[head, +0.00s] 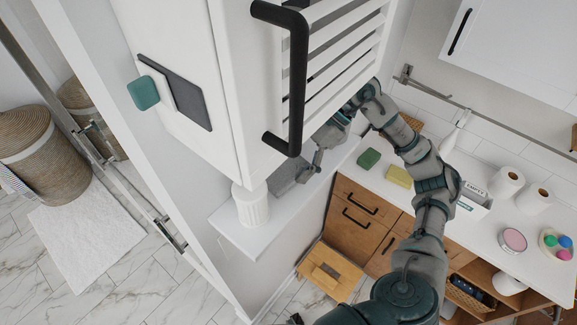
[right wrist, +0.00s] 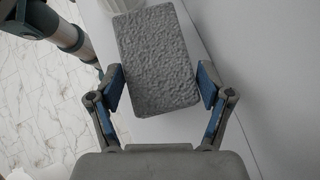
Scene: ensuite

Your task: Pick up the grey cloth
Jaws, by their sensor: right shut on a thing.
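The grey cloth (right wrist: 158,62) looks like a thick rough-textured rectangular block in the right wrist view. It sits between the two blue-padded fingers of my right gripper (right wrist: 164,92), which are shut on its sides. In the head view the cloth (head: 283,179) is partly hidden by the cabinet's corner and my right gripper (head: 302,173). It is over the narrow white shelf (head: 262,238), beside a white ribbed pot (head: 252,207). I cannot tell whether it touches the shelf. My left gripper is not in view.
A white cabinet with a black handle (head: 298,80) hangs close above my right gripper. A green block (head: 369,159) and a yellow block (head: 399,177) lie on the white counter to the right. Paper rolls (head: 506,182) stand farther right. A wooden stool (head: 331,272) is below.

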